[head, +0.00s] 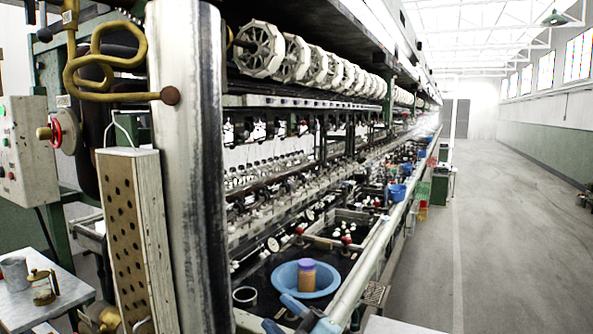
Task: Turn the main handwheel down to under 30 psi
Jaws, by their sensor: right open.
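A small red handwheel (57,133) with a brass stem shows at the left, beside a grey control box. I cannot tell whether it is the main handwheel. A yellow looped metal handle or pipe (112,62) with a rusty knob stands above it, in front of the machine. I make out no readable pressure gauge. My right gripper (277,311) is low in the middle, its blue fingers apart and empty. It is in front of a blue basin, far from the red wheel. My left gripper is not in view.
A thick metal column (195,170) and a perforated wooden box (130,235) stand at the left. A grey control box (25,150) and a small table (75,293) are beyond. A blue basin (325,291) holds a jar (306,273). The aisle floor (515,230) at right is clear.

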